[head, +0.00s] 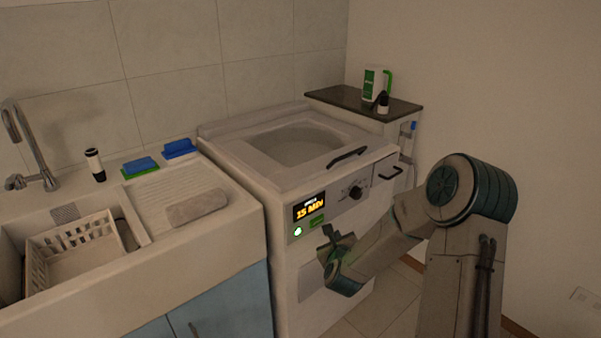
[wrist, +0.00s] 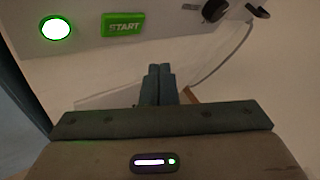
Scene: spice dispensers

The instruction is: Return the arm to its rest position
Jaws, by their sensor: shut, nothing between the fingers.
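My arm (head: 390,240) reaches from the right of the head view toward the front of the white washing machine (head: 290,170). My gripper (head: 335,236) is in front of the machine's front, just below its control panel. In the wrist view my gripper's two fingers (wrist: 158,82) lie together, shut with nothing between them. A green START button (wrist: 124,24) and a lit round white button (wrist: 56,28) with a green ring show on the panel beyond the fingertips. The display (head: 309,206) reads 15 MIN. Whether the fingertips touch the machine I cannot tell.
A sink counter (head: 215,225) with a white basket (head: 75,238), two sponges and a rolled towel (head: 197,207) stands left. A dark-topped cabinet (head: 350,98) bearing a green-white container (head: 374,84) stands behind right. Free floor (head: 378,305) shows below my arm.

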